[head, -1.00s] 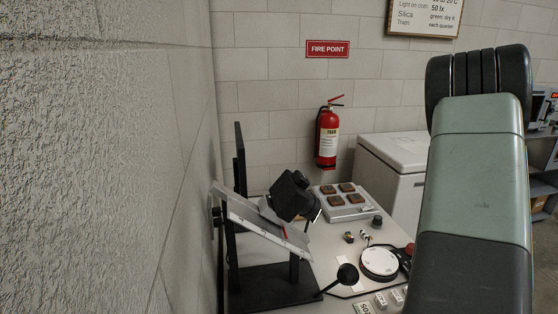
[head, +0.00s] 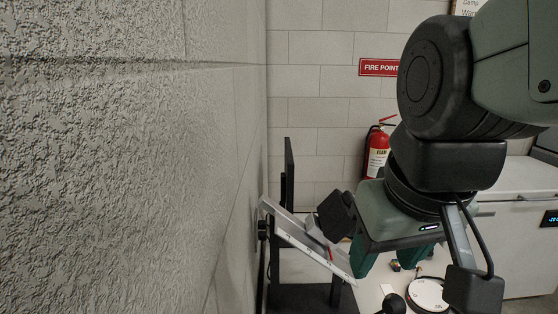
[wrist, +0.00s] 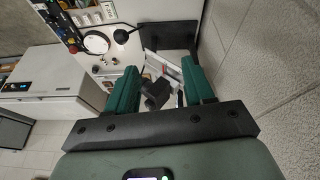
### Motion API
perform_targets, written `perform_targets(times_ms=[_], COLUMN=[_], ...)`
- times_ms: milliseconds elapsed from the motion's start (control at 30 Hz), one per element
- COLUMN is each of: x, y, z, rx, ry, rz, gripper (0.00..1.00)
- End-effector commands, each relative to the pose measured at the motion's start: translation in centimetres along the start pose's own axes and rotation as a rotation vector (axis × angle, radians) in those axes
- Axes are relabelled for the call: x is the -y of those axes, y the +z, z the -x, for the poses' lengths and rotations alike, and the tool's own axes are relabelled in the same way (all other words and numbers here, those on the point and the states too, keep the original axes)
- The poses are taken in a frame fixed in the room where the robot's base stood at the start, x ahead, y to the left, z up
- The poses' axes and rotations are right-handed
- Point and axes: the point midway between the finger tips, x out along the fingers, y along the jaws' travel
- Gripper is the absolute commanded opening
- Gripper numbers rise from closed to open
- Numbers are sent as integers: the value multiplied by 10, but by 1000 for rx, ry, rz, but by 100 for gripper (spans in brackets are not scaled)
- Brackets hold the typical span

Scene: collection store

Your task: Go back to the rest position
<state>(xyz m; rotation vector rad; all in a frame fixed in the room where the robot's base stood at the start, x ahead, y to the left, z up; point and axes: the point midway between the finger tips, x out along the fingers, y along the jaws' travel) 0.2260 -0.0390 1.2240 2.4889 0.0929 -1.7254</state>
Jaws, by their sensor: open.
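My gripper (head: 392,262) hangs in the right half of the head view, fingers pointing down, over the side of the bench beside a tilted stand. In the wrist view, my gripper (wrist: 160,85) shows two green fingers wide apart with nothing held between them. The tilted grey plate (head: 300,238) of the stand, with a black block (head: 336,215) on it, lies beyond the gap between the fingers. I cannot tell from these views how far the fingertips are from the stand. My arm hides part of the bench.
A rough wall (head: 130,160) fills the left side, close to the stand. A red fire extinguisher (head: 377,152) hangs on the back wall. A white chest (head: 525,205) stands at right. A round white dial (head: 428,294) and small controls are on the bench.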

Motion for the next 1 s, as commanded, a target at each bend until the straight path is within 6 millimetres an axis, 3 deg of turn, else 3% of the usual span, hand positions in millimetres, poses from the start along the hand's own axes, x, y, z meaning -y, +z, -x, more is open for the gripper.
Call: perform_targets(times_ms=[167, 1000], x=[14, 14], y=[16, 16], z=[14, 14], rx=[-110, -110], ry=[-7, -7], rz=[-68, -68], gripper=[52, 52])
